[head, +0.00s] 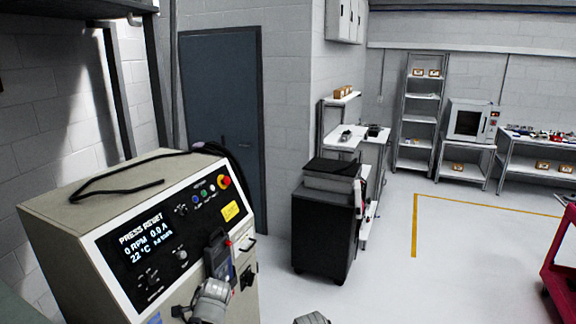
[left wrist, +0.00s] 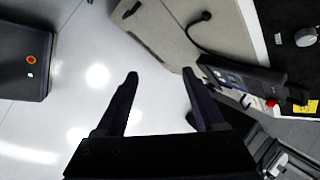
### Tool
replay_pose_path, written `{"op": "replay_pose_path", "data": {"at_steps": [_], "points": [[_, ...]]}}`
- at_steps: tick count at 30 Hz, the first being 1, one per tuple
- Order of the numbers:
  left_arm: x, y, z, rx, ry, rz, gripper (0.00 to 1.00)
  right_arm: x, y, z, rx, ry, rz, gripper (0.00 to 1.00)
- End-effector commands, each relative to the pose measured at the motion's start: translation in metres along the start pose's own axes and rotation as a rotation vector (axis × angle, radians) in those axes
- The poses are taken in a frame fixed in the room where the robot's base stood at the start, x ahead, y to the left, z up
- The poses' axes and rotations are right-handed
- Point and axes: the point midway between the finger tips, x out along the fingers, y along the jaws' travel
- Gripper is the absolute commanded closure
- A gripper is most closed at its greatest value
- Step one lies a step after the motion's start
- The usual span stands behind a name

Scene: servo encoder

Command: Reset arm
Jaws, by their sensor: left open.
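The beige machine (head: 120,180) stands at the left in the head view. Its black panel has a lit screen (head: 143,238) reading PRESS RESET, 0 RPM and 22 °C. Blue, green and white buttons (head: 204,193) and a red stop knob (head: 224,181) sit at the panel's upper right. A dark upright unit (head: 218,258) is on the panel's lower right; it also shows in the left wrist view (left wrist: 240,75). My left arm is in front of the panel's lower part. My left gripper (left wrist: 160,74) is open and empty, its fingers apart over floor and machine edge.
A black cable (head: 115,187) lies on the machine's top. A black cabinet (head: 325,228) stands right of the machine, with shelves (head: 420,118) and benches behind. A red cart (head: 562,260) is at the right edge. The floor (head: 390,285) between is clear.

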Motion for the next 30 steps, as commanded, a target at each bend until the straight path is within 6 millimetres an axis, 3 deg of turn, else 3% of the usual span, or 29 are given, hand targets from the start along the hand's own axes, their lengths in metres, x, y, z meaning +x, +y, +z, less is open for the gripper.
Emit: {"op": "replay_pose_path", "data": {"at_steps": [1,6,9,12,15,18,30], "points": [[0.016,0.045,-0.021,-0.081,0.017,0.051,0.29,0.032,-0.003,-0.002,-0.002,0.000,0.000,0.50],[0.022,0.153,-0.067,-0.378,0.001,0.235,0.29,0.078,-0.007,-0.005,-0.006,0.001,0.001,0.50],[0.021,0.205,-0.082,-0.516,-0.042,0.321,0.29,0.100,-0.009,-0.006,-0.009,0.002,0.002,0.50],[0.018,0.243,-0.090,-0.619,-0.090,0.382,0.29,0.114,-0.010,-0.007,-0.011,0.002,0.002,0.50],[0.015,0.266,-0.094,-0.683,-0.129,0.417,0.29,0.121,-0.011,-0.008,-0.012,0.002,0.003,0.50],[0.012,0.276,-0.095,-0.717,-0.150,0.432,0.29,0.123,-0.011,-0.008,-0.013,0.003,0.003,0.50],[0.011,0.277,-0.095,-0.727,-0.155,0.435,0.29,0.122,-0.011,-0.008,-0.013,0.002,0.003,0.50]]}}
